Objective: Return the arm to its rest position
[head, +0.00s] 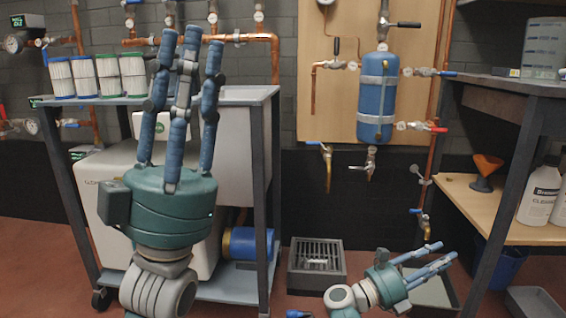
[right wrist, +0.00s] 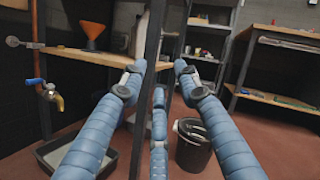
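My left gripper (head: 188,80) stands upright at the left of the head view, with its long blue fingers pointing up and nothing between them. It is in front of the cart and looks open. My right gripper (head: 438,260) is low at the right of the head view, its fingers pointing right. In the right wrist view (right wrist: 158,85) its fingers are spread apart and hold nothing.
A cart (head: 262,190) with several filters (head: 108,76) stands behind my left gripper. A blue tank (head: 376,100) hangs on a wooden board. A grated drain box (head: 316,265) is on the floor. A shelf post (head: 508,190) stands at right, near my right gripper. A black bucket (right wrist: 192,148) is on the floor.

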